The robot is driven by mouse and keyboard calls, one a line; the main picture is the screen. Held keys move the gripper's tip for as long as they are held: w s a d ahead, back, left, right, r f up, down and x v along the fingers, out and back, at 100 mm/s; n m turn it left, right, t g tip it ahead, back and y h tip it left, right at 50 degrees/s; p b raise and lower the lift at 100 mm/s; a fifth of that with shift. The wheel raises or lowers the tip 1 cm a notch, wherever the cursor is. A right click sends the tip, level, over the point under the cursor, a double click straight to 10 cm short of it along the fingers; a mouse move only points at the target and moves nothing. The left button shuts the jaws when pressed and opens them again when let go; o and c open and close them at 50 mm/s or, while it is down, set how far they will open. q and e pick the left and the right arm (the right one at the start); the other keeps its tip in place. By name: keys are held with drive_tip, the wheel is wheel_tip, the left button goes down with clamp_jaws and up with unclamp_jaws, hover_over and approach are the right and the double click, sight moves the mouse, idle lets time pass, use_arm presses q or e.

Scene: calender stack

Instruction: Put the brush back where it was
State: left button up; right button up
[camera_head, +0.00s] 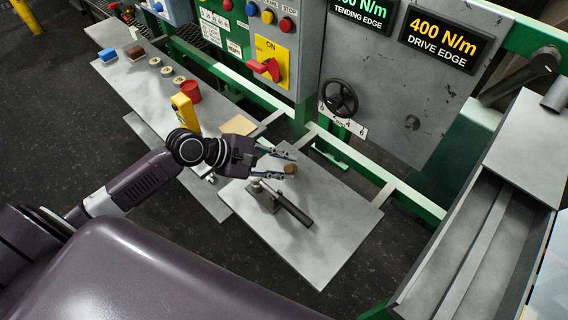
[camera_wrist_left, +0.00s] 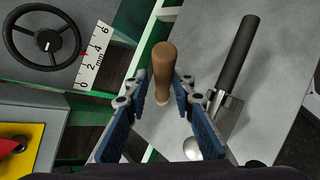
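A wooden-handled tool (camera_wrist_left: 163,65), which may be the brush, stands out between the fingertips of my left gripper (camera_wrist_left: 157,84) in the left wrist view. Its lower end is pale; bristles cannot be made out. In the head view its brown end (camera_head: 290,169) shows between the fingers of my left gripper (camera_head: 288,166). The fingers are spread, with a gap on the left of the handle; contact on the right is unclear. A second tool with a black handle (camera_wrist_left: 238,50) and metal head lies beside it on the grey plate (camera_head: 325,255). My right gripper is out of view.
A small pale ball (camera_wrist_left: 192,148) is near the metal head. A handwheel (camera_head: 339,98) and green rails border the plate.

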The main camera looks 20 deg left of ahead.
use_arm(q)
drive_tip(key=shift+o, duration=0.7)
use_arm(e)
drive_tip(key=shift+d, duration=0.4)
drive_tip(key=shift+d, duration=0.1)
use_arm(q)
drive_tip(key=v, duration=1.2)
drive_tip(key=shift+r+b, duration=0.15)
drive_tip(key=shift+b, duration=0.25)
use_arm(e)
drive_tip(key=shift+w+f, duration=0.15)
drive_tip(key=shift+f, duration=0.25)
use_arm(q)
drive_tip(key=shift+a, duration=0.1)
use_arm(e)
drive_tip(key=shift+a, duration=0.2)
